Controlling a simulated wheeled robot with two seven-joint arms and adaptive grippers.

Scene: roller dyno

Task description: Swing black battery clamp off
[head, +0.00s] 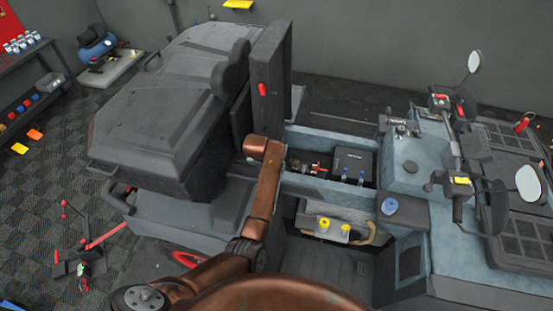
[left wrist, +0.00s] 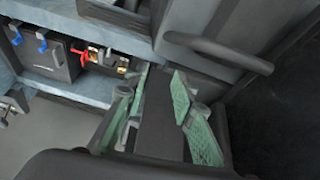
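A red clamp (head: 318,168) sits in the open bay of the vehicle, left of a dark box (head: 353,160) with blue tabs. In the left wrist view the red clamp (left wrist: 80,55) is beside brassy terminals (left wrist: 121,70) at upper left. I cannot pick out the black clamp for certain; it may be hidden or blend with the dark parts. My left gripper (left wrist: 158,105) has its green-padded fingers apart, with a dark bar showing between them; I cannot tell whether they touch it. In the head view my arm hides this gripper. My right gripper is not in view.
A tall dark panel (head: 268,80) and a raised seat (head: 165,100) stand left of the bay. A blue-grey body with handlebars and mirrors (head: 530,183) is at right. A grey bar handle (left wrist: 218,50) lies close to my left gripper. Red-handled tools lie on the floor.

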